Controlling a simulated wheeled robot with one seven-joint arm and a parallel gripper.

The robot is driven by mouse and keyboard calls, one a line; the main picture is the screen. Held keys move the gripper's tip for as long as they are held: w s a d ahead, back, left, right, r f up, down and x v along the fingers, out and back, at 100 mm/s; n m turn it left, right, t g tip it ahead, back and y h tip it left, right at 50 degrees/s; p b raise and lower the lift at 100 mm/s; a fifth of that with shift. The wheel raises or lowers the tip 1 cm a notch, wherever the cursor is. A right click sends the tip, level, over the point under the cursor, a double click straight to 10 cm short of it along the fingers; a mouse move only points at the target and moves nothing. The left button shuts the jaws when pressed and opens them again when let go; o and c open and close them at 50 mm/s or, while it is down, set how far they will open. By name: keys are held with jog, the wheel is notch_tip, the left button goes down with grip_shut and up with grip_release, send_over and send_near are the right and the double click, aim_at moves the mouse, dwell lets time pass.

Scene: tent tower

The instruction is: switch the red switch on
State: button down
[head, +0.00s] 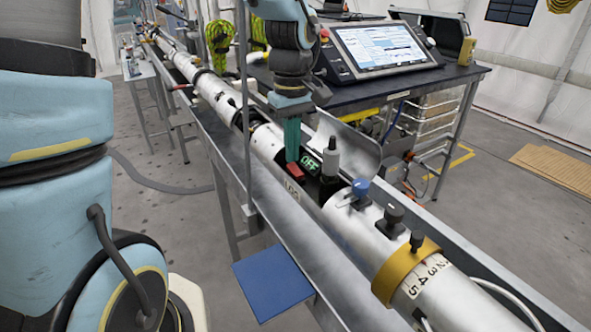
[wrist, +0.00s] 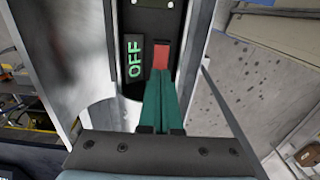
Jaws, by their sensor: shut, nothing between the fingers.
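The red switch (head: 296,171) sits in an opening of the long white tube, beside a small display (head: 310,164) that reads OFF in green. In the wrist view the red switch (wrist: 161,56) is just beyond my fingertips, with the OFF display (wrist: 134,58) to its left. My gripper (head: 292,158) points down with its green fingers closed together and empty. In the wrist view the fingertips (wrist: 161,74) overlap the near edge of the switch; I cannot tell whether they touch it. The fingers hide the near part of the switch.
The white tube (head: 340,215) lies in a long metal trough. A white-grey bottle-shaped knob (head: 331,157), a blue knob (head: 360,188) and black knobs (head: 393,213) stand up right of the switch. A raised metal cover (head: 348,140) is behind. A dark table with a monitor (head: 383,48) stands beyond.

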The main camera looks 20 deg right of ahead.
aim_at(293, 166)
jog(key=shift+f+b, duration=0.5)
jog(key=shift+f, duration=0.25)
jog(key=shift+r, duration=0.1)
jog(key=shift+r+p, duration=2.95)
jog(key=shift+r, duration=0.55)
